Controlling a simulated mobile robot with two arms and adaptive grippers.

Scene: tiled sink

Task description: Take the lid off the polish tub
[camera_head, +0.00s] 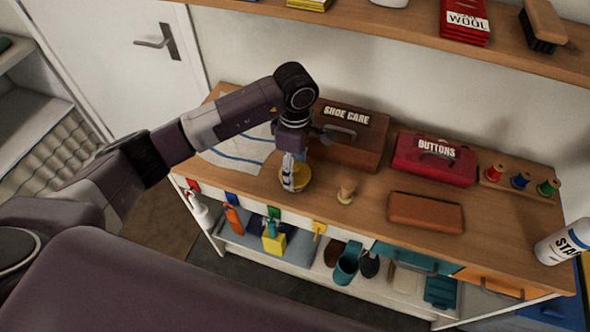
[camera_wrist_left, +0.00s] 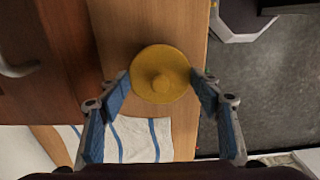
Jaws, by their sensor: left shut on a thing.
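The round yellow lid (camera_wrist_left: 160,73) with a small knob fills the space between my fingertips in the left wrist view. My left gripper (camera_head: 294,177) points down over the worktop, and its fingers (camera_wrist_left: 161,80) are shut on the lid's rim from two sides. In the head view the yellow lid (camera_head: 302,181) shows low around the fingers, near the worktop's front edge. The polish tub's body cannot be made out, and I cannot tell whether the lid is apart from it. My right gripper is in neither view.
A brown SHOE CARE box (camera_head: 352,146) stands just behind my gripper, and a red BUTTONS box (camera_head: 430,167) is farther right. A small wooden object (camera_head: 346,191) stands close on the right. A striped cloth (camera_head: 232,157) lies on the left. A shelf (camera_head: 400,39) hangs above.

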